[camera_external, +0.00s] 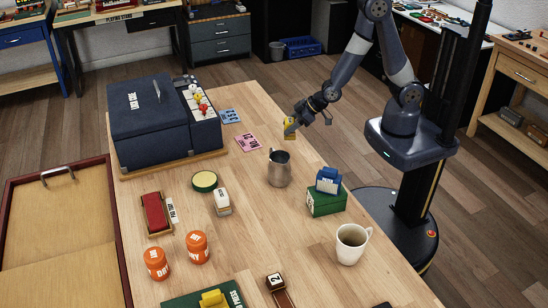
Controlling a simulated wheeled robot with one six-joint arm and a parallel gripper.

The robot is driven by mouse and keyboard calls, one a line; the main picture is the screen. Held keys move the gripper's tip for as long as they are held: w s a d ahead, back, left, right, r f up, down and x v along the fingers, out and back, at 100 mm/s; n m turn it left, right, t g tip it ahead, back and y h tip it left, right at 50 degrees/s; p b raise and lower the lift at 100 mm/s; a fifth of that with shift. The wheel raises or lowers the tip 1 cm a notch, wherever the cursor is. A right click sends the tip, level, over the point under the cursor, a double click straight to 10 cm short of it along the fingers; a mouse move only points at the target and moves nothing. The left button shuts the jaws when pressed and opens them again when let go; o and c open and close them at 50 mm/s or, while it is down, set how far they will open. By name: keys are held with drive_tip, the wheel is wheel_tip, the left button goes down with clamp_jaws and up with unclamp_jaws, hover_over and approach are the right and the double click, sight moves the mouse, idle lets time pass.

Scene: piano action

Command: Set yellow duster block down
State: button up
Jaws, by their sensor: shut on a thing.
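The yellow duster block (289,127) is a small yellow piece at the tip of my gripper (298,118). My gripper is shut on it and holds it above the far right part of the wooden table (265,255), behind the metal jug. The block seems raised clear of the table, but its exact height is hard to tell. The fingers are small and dark in this view, and the far side of the block is hidden.
A metal jug (279,168) stands close in front of the held block. A pink card (248,142) and blue card (230,116) lie to the left, beside a dark blue box (150,125). A green box (326,203) and a mug (351,244) stand nearer on the right.

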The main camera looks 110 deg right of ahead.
drive_tip(key=shift+f, duration=1.6)
drive_tip(key=shift+f, duration=0.15)
drive_tip(key=o, duration=1.2)
drive_tip(key=shift+r, duration=0.25)
drive_tip(key=p+v, duration=0.1)
drive_tip(key=v, duration=1.1)
